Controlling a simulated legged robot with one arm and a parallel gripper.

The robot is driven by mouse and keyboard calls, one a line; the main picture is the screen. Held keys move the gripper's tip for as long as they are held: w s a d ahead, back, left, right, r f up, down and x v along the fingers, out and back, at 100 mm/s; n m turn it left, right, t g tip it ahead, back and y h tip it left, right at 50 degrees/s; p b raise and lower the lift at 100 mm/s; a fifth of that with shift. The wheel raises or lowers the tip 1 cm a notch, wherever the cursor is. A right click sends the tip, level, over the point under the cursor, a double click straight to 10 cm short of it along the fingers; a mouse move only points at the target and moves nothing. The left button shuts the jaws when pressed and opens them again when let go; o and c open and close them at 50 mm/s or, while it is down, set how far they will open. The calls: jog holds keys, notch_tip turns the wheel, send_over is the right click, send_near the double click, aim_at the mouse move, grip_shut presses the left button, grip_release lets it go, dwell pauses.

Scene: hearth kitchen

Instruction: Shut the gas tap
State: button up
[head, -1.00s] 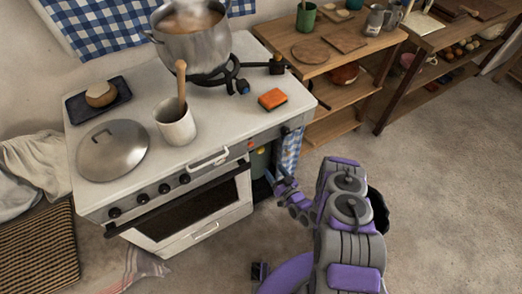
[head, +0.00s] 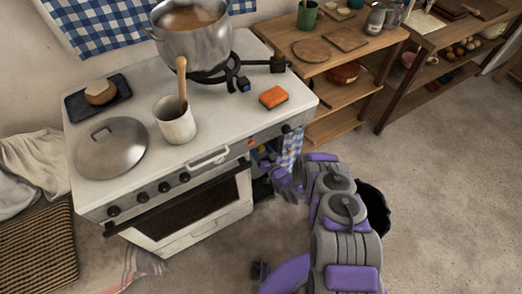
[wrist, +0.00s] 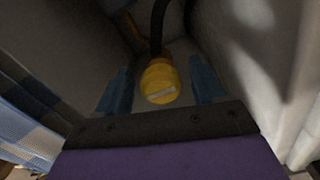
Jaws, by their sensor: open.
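The gas tap (wrist: 159,83) is a round yellow knob with a pale bar across its face, joined to a dark hose. In the wrist view it sits inside a narrow, dim recess. My gripper (wrist: 162,86) is open, with one blue finger on each side of the knob and gaps visible between. I cannot tell how deep the fingers reach. In the head view my gripper (head: 272,170) is inside the opening at the right end of the stove (head: 230,130), where the arm and stove hide the tap.
A blue checked cloth (head: 292,147) hangs at the opening's right side; it shows at the left of the wrist view (wrist: 35,125). Pale walls close in on both sides. On the stove top are a steaming pot (head: 192,40), a mug (head: 175,121), a lid (head: 110,147) and an orange sponge (head: 273,97).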

jog(key=c, duration=1)
jog(key=m, duration=0.4)
jog(key=shift+m, duration=0.3)
jog(key=m, duration=0.4)
jog(key=shift+s+m, duration=0.1)
jog(key=shift+m, duration=0.2)
jog(key=m, duration=0.5)
jog(key=shift+c, duration=0.2)
jog(key=shift+s+m, duration=0.1)
jog(key=shift+m, duration=1.8)
jog(key=shift+a, duration=0.1)
